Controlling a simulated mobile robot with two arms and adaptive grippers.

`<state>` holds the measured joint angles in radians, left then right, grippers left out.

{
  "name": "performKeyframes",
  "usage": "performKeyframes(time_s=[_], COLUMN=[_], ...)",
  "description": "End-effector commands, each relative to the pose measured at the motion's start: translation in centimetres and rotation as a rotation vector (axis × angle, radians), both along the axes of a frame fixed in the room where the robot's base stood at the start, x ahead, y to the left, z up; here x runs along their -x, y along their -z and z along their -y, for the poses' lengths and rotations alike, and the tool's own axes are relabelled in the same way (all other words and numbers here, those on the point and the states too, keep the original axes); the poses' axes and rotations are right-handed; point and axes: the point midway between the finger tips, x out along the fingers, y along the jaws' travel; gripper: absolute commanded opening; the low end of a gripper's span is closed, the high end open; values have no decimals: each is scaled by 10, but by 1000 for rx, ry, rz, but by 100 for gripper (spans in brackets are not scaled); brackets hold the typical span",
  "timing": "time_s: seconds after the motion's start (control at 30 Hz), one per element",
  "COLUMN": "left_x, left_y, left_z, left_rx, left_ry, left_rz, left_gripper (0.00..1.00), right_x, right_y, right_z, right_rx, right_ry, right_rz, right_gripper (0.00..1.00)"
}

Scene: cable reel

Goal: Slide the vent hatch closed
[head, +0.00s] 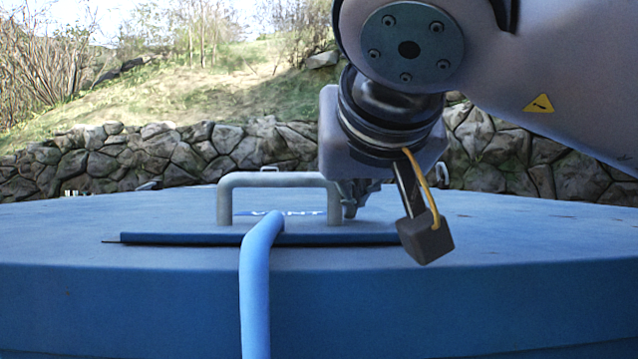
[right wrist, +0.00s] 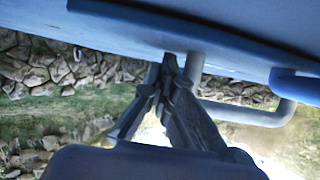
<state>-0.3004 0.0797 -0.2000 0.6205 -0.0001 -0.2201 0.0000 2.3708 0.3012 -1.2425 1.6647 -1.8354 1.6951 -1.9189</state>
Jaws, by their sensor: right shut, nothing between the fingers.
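The vent hatch (head: 180,238) is a flat dark blue panel on the blue top surface, with a grey U-shaped handle (head: 280,180) standing on it. Part of a blue label shows behind the handle. My right gripper (head: 350,208) is at the right-hand post of the handle, with its fingers shut and empty. In the right wrist view the shut fingertips (right wrist: 170,62) are beside a handle post, and the handle (right wrist: 245,115) and hatch edge (right wrist: 170,25) show too. I cannot tell whether the fingers touch the post. My left gripper is out of view.
A light blue bent tube (head: 257,290) rises in front of the hatch and overlaps the handle's lower middle in the head view. The wide blue housing (head: 130,300) fills the foreground. A stone wall (head: 200,150) and grassy slope lie behind. The top left of the hatch is clear.

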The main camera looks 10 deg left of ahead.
Motion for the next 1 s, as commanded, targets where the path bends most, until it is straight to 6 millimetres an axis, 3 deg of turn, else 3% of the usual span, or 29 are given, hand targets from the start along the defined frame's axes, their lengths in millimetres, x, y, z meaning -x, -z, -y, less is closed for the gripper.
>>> performKeyframes(time_s=[0.4,1.0], left_x=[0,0], left_y=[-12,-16], left_z=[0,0], left_rx=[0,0], left_ry=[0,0], left_rz=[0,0], left_gripper=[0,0], right_x=[4,1], right_y=[-1,-29], right_z=[-29,-8], right_rx=[1,-2], right_ry=[-3,1], right_rz=[1,2], right_gripper=[0,0])
